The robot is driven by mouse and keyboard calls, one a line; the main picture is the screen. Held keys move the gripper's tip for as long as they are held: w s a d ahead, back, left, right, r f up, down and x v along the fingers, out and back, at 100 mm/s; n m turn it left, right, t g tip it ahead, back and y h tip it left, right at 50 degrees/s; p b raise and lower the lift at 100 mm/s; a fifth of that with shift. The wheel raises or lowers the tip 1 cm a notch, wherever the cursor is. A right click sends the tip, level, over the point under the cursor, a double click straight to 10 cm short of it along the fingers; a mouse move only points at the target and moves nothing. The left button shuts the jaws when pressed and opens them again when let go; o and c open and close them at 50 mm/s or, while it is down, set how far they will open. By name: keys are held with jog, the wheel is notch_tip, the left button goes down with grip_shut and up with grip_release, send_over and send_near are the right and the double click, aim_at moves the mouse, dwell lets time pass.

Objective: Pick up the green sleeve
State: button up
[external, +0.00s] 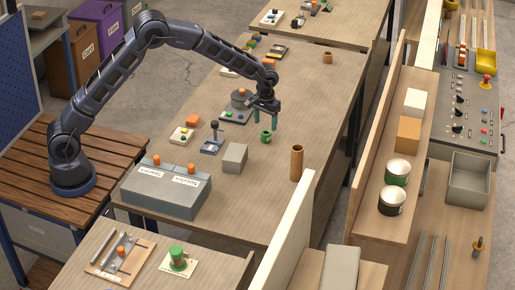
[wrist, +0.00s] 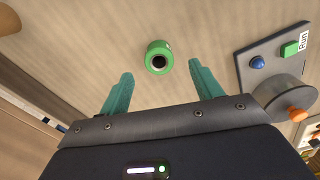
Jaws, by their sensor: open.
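The green sleeve (external: 266,136) is a short green ring that stands on the wooden table, below my gripper in the external view. In the wrist view the sleeve (wrist: 159,57) shows its dark central hole and lies ahead of the fingertips, roughly midway between them. My gripper (external: 264,112) has teal fingers and points down just above the sleeve. In the wrist view my gripper (wrist: 163,75) is open and empty, with its two fingers apart. It does not visibly touch the sleeve.
A grey block (external: 235,158) and a brown upright tube (external: 296,162) stand nearby on the table (external: 325,105). A panel with a green Run button (wrist: 290,49) and a blue button lies to the right in the wrist view. A grey box (external: 165,190) sits at the table's front left.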

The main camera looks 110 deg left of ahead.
aim_at(266, 136)
jog(key=shift+w+f, duration=0.1)
jog(key=shift+f, duration=3.25)
jog(key=c, duration=1.1)
